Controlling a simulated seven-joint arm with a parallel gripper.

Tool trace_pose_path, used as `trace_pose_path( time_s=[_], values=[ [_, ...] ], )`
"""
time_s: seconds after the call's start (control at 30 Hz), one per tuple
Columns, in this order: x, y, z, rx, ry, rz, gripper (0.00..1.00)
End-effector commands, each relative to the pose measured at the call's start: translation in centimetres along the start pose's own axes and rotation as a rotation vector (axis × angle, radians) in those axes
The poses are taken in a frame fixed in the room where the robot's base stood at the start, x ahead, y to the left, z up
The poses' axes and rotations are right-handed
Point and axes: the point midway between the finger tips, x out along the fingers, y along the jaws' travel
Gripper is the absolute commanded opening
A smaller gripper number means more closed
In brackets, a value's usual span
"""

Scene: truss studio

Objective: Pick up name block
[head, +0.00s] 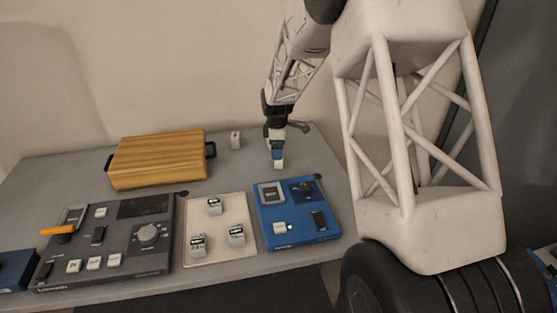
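Small whitish blocks with dark labels stand on a pale square board: one near its back (214,206), one at front left (198,245) and one at front right (236,236). Another small pale block (235,139) stands at the back of the table. The lettering is too small to tell which is the name block. My gripper (279,163) points down above the table, behind the blue panel. Its end shows a blue part and a whitish tip. I cannot tell whether that tip is a finger or a held block.
A blue panel (302,238) with modules lies right of the pale board (218,258). A dark control panel (126,263) with knobs and keys lies left. A wooden case (160,158) with black handles stands behind. The grey table (52,180) is clear at back left.

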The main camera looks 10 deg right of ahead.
Motion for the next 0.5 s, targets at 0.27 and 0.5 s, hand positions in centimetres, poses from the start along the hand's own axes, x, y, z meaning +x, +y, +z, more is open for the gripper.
trace_pose_path(
  time_s=[0.27, 0.5],
  values=[
    [0.1, 0.0, 0.0, 0.0, 0.0, 0.0, 0.89],
    [2.0, -0.1, 0.3, 0.0, 0.0, -0.003, 0.89]
  ],
)
